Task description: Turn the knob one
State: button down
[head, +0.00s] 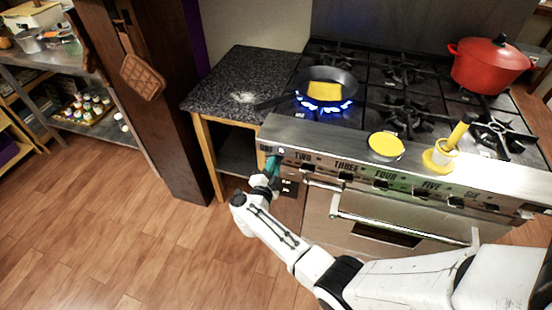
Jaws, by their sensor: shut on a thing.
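The stove (480,181) has a steel front panel with a row of knobs under printed labels. The labels TWO, THREE, FOUR, FIVE and SIX can be read. Knob one is at the far left end of the panel, and my gripper mostly hides it. My gripper (271,163) is at that left end, shut on knob one, with my white arm reaching up from the lower right. A blue flame (326,106) burns under a black pan (345,80) on the front left burner. A yellow block (325,88) lies in the pan.
A red pot (489,66) stands at the back right of the stove. A yellow-topped round dish (385,146) and a yellow cup with a handle (441,153) sit on the front ledge. A dark counter (232,80) adjoins on the left. The wooden floor at left is clear.

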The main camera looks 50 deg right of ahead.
jog(key=n+p, duration=0.2)
jog(key=n, duration=0.3)
jog(key=shift+f, duration=0.1)
jog(key=c, duration=1.2)
grip_release()
jog(key=shift+p+v, duration=1.1)
jog(key=shift+v, duration=1.4)
